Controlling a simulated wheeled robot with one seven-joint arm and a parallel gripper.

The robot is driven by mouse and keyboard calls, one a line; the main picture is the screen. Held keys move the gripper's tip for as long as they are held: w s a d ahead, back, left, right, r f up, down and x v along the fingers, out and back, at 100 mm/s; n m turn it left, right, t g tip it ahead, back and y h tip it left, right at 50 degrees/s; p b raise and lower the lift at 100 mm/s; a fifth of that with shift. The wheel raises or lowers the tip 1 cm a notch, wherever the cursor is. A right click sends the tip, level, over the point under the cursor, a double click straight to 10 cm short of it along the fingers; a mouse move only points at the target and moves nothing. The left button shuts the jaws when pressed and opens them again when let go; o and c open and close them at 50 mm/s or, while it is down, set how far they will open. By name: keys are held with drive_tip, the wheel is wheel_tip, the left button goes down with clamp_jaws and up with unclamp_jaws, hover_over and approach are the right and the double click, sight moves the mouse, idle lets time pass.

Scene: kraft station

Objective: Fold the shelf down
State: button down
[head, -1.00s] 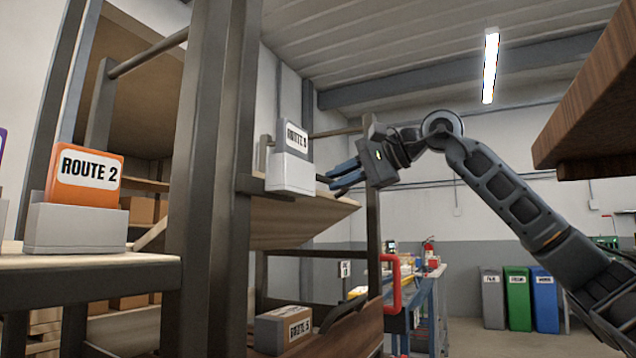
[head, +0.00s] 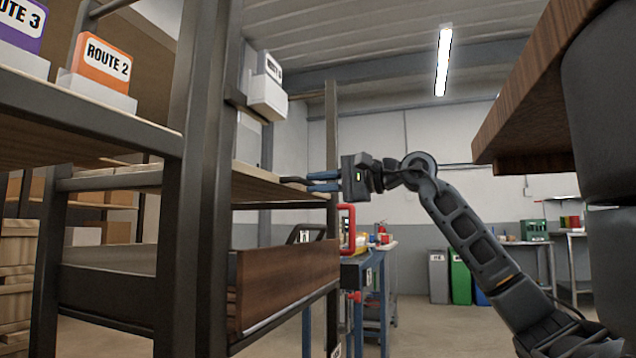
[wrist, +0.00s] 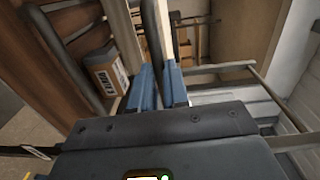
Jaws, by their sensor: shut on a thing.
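The shelf (head: 262,184) is a light wooden board between dark metal posts, seen edge-on and looking close to level in the head view. My gripper (head: 308,183) is at its right, outer edge, with its blue fingers shut around a dark bar there. In the wrist view the fingers (wrist: 160,86) close on the dark bar (wrist: 163,35), beside the pale edge of the board. The exact contact is partly hidden between the fingers.
A grey-white bin with a label (head: 268,98) is fixed to the post above the shelf. A wooden-fronted lower tier (head: 285,275) is below. An orange ROUTE 2 box (head: 100,62) stands at left. A dark wooden overhang (head: 530,85) is at upper right. A labelled carton (wrist: 105,78) shows below.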

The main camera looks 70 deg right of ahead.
drive_tip(key=shift+f, duration=0.85)
drive_tip(key=c, duration=1.1)
unclamp_jaws()
drive_tip(key=shift+r, duration=0.1)
drive_tip(key=shift+r, duration=0.15)
drive_tip(key=s, duration=0.2)
drive_tip(key=s+p, duration=0.1)
drive_tip(key=s, duration=0.4)
drive_tip(key=shift+s+r+p, duration=0.25)
drive_tip(key=shift+s+p, duration=0.1)
drive_tip(key=shift+s, duration=0.05)
